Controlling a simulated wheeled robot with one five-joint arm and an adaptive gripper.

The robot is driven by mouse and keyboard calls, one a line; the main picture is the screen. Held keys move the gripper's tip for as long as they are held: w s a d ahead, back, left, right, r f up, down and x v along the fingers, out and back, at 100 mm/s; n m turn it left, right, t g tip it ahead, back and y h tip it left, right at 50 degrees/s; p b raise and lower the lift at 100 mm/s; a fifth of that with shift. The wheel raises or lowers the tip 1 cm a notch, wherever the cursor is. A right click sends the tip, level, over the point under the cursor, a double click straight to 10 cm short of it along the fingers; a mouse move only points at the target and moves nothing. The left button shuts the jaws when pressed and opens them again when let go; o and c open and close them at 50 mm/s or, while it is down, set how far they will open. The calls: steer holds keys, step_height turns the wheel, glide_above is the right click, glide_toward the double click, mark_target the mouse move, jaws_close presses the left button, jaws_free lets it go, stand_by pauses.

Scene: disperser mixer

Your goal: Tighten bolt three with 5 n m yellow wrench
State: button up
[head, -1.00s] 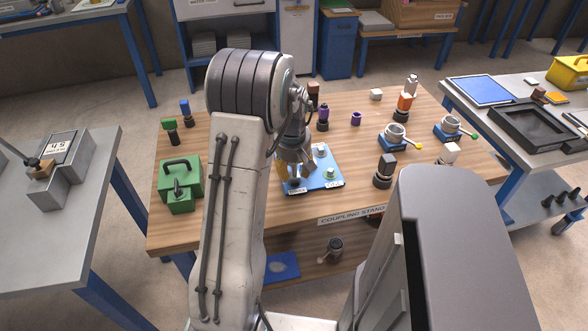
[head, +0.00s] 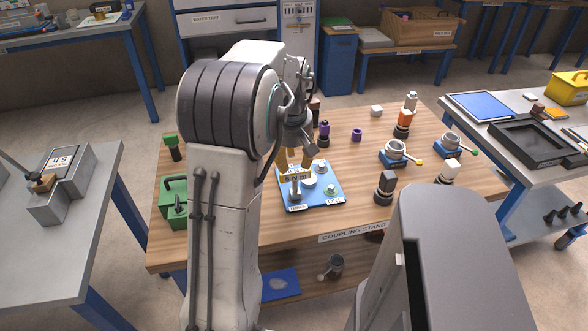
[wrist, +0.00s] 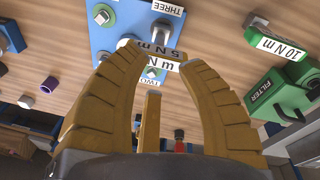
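The yellow wrench with its "5 N m" label (head: 295,177) is between the tips of my gripper (head: 296,158), low over the blue plate (head: 325,197). The blue plate (wrist: 121,33) carries bolts and tags. A hex bolt (wrist: 103,14) shows near the tag reading THREE (wrist: 158,8). Another bolt (wrist: 151,73) shows below the label, by the tag TWO. I cannot see whether the wrench touches a bolt.
A green filter box (head: 173,203) stands at the table's left. In the wrist view a "10 N m" label (wrist: 275,45) shows near it. Blue-based cups (head: 396,152), a dark post (head: 385,188) and small purple parts stand to the right.

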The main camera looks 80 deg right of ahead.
steer(key=shift+a+r, duration=0.1)
steer(key=shift+r, duration=0.5)
